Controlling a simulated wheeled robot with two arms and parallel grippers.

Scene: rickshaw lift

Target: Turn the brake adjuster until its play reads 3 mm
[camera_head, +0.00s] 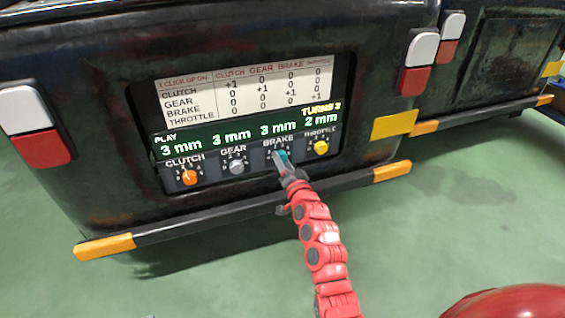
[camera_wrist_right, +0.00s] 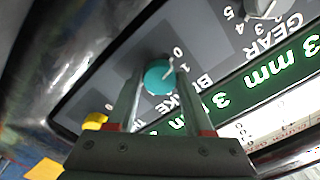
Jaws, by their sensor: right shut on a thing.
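The brake adjuster is a teal knob (camera_head: 283,157) under the BRAKE label on the panel. It also shows in the right wrist view as a teal knob (camera_wrist_right: 159,77) between the fingers. My right gripper (camera_head: 287,168) is shut on it; in the right wrist view the fingers (camera_wrist_right: 157,95) lie on either side of the knob. The green display (camera_head: 255,132) reads 3 mm for clutch, 3 mm for gear, 3 mm for brake and 2 mm for throttle, with TURNS 3 above the throttle. My left gripper is not in view.
The orange clutch knob (camera_head: 189,177), grey gear knob (camera_head: 236,167) and yellow throttle knob (camera_head: 320,147) sit on the same panel, close beside the brake knob. A white chart (camera_head: 247,91) is above the display. A black bumper bar (camera_head: 230,212) runs below. Green floor in front is mostly clear.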

